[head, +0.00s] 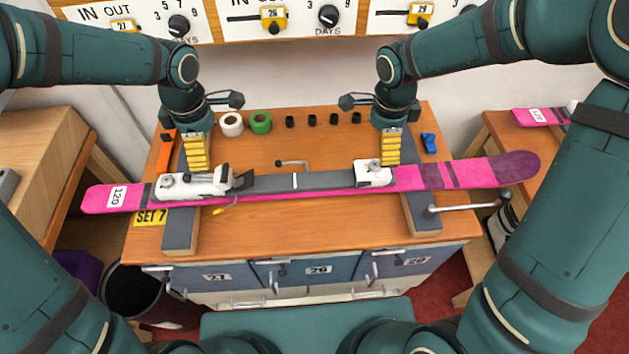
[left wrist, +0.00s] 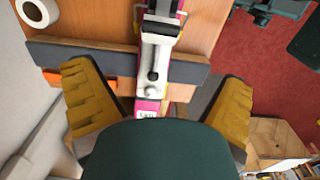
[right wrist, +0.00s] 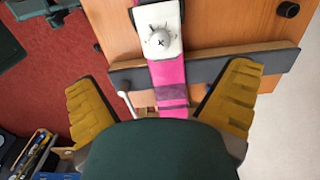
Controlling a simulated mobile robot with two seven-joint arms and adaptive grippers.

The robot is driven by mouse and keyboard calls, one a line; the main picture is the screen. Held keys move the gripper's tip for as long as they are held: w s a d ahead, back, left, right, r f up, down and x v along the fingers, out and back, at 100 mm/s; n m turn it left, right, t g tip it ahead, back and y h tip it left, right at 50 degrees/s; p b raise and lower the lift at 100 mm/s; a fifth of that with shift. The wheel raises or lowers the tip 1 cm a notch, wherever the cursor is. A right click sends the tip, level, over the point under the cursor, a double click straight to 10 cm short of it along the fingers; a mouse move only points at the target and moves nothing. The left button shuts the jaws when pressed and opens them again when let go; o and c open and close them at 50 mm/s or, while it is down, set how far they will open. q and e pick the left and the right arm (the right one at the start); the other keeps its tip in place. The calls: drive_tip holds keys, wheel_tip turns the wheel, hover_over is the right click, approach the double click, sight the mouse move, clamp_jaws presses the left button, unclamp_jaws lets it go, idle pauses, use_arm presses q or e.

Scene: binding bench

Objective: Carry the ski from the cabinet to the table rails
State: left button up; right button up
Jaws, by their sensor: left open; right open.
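The pink ski (head: 275,190), with a grey middle and white bindings, lies across the two dark table rails on the wooden bench. A tag reading 120 is near its left end; its purple tip extends past the bench at right. The left rail (head: 180,228) and right rail (head: 422,212) run front to back beneath it. My left gripper (head: 196,165) is open just behind the ski near the left rail; its fingers straddle the ski (left wrist: 150,105) in the left wrist view. My right gripper (head: 391,160) is open near the right rail, its fingers either side of the ski (right wrist: 172,85).
White and green tape rolls (head: 260,122) and several black pieces stand at the bench back. A crank handle (head: 465,206) sticks out at front right. Cabinet doors (head: 318,269) are below. A second pink ski (head: 540,116) lies on the right-hand table.

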sight(220, 173)
use_arm(q)
wheel_tip(220, 173, down, 13)
use_arm(e)
wheel_tip(220, 173, down, 13)
use_arm(q)
drive_tip(key=c, duration=1.2)
use_arm(e)
drive_tip(key=shift+w, duration=0.1)
drive_tip(key=c, duration=1.2)
use_arm(q)
drive_tip(key=shift+w, duration=0.1)
drive_tip(key=shift+c, duration=1.1)
use_arm(e)
drive_tip(key=shift+c, duration=0.6)
use_arm(q)
drive_tip(key=shift+r, duration=0.1)
use_arm(e)
drive_tip(key=shift+r, duration=0.1)
